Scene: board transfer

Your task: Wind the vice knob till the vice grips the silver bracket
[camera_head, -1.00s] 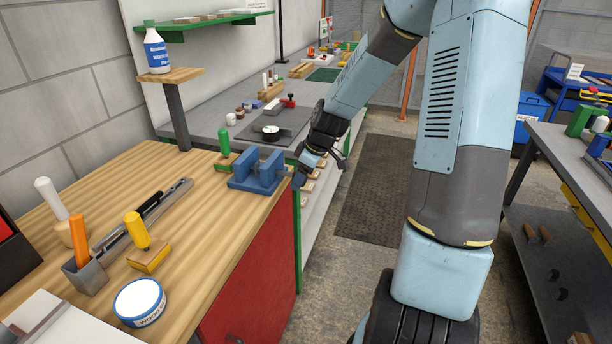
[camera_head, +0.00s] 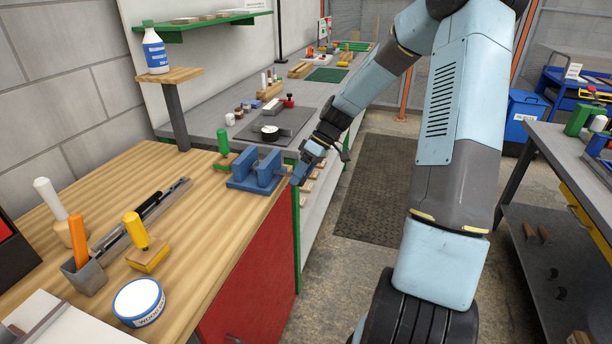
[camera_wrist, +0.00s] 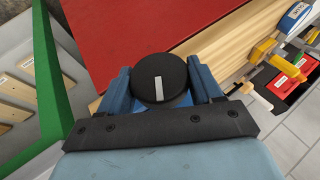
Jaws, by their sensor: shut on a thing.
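The blue vice (camera_head: 240,184) sits at the far right corner of the wooden bench, with its two upright jaws apart. My gripper (camera_head: 298,174) is at the vice's right end, beyond the bench edge. In the wrist view, the round black vice knob (camera_wrist: 160,80) with a white pointer mark sits between my two blue fingers. My gripper is shut on this knob. The mark points nearly straight up and down in that view. I cannot make out the silver bracket in either view, so I cannot tell whether the jaws touch it.
A green-handled tool (camera_head: 223,145) stands just behind the vice. A grey bench runs behind. The floor with a dark mat (camera_head: 375,190) is clear to the right.

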